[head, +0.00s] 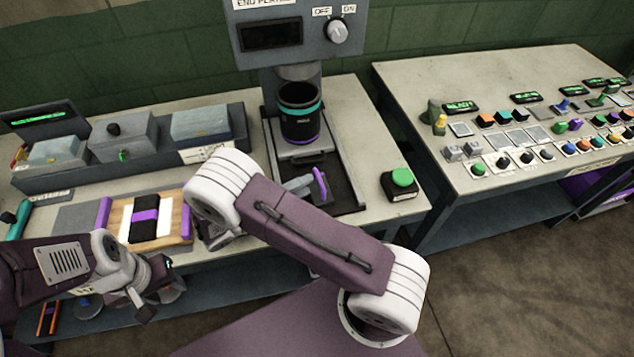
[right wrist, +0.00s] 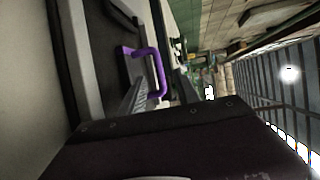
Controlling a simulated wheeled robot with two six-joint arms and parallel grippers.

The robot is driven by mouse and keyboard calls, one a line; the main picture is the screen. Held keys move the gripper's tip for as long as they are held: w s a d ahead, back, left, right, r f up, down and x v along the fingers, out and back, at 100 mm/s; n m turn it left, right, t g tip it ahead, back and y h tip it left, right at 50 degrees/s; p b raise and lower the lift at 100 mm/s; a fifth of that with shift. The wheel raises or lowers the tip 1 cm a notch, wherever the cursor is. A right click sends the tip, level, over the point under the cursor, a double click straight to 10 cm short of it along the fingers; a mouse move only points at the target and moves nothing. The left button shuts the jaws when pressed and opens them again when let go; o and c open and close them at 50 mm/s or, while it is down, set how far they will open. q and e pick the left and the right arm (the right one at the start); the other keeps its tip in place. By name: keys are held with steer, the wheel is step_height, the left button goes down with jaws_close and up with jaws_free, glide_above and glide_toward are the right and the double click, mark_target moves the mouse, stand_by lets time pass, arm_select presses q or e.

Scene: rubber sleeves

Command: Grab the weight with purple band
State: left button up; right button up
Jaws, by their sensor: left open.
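A black block with a purple band (head: 146,216) lies on a wooden board with white stripes on the left bench. A black cylinder (head: 300,122) with a teal band near its top and a purple band near its base stands upright under the press head. My left gripper (head: 156,290) is open in front of the bench edge, below the wooden board. My right gripper (head: 300,186) is in front of the cylinder, close to a purple handle (head: 320,184). The handle also shows in the right wrist view (right wrist: 160,72) beside a grey ridged finger. Whether they touch is unclear.
The press (head: 290,35) stands behind the cylinder. A green button (head: 402,177) sits at the bench's front right corner. Grey boxes (head: 122,135) stand at the back left. A separate table (head: 500,90) with many buttons is at the right, across a gap.

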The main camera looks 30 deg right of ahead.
mark_target(318, 180)
steer(key=shift+s+d, duration=0.1)
steer(key=shift+d, duration=0.25)
steer(key=x, duration=0.2)
steer(key=shift+d, duration=0.3)
steer(key=x, duration=0.6)
steer(key=shift+a+f+p, duration=0.1)
steer(key=shift+f+p, duration=0.1)
steer(key=shift+p, duration=0.15)
steer(key=shift+a, duration=0.1)
jaws_close()
steer(key=shift+r, duration=0.1)
